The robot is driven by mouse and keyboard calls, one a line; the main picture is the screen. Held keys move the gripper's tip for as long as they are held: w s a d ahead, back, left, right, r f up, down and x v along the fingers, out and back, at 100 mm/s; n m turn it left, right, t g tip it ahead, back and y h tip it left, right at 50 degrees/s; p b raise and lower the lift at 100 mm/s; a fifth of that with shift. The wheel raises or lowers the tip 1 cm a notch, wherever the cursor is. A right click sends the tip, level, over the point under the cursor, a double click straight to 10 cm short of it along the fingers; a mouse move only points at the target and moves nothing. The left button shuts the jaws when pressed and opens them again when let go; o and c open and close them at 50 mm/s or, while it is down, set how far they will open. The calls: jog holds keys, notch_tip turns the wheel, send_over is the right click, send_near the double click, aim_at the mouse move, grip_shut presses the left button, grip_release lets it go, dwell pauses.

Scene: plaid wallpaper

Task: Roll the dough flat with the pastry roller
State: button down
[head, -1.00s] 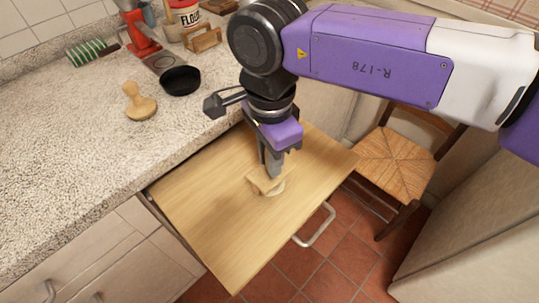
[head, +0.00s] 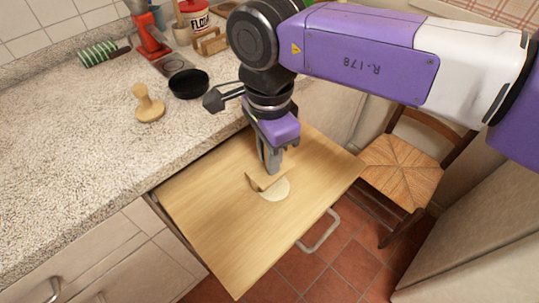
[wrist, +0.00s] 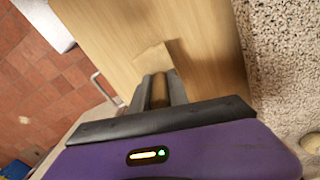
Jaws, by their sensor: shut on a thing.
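My gripper (head: 271,168) points down over the pulled-out wooden board (head: 218,213) and is shut on the pastry roller (head: 258,181). The roller is pale wood, and its handle (wrist: 159,92) sits between the two fingers in the wrist view. Its wider head (wrist: 153,58) shows beyond the fingertips. The dough (head: 276,190) is a pale, flat-looking round on the board. The roller is at the dough's left side and covers part of it. I cannot tell how firmly the roller presses on it. The dough is not discernible in the wrist view.
The speckled counter (head: 75,130) borders the board at the left. A chair (head: 400,175) is close to the board's right. Bare board surrounds the dough.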

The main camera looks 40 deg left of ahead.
jog(key=shift+r+p, duration=1.7)
jog(key=shift+r, duration=1.35)
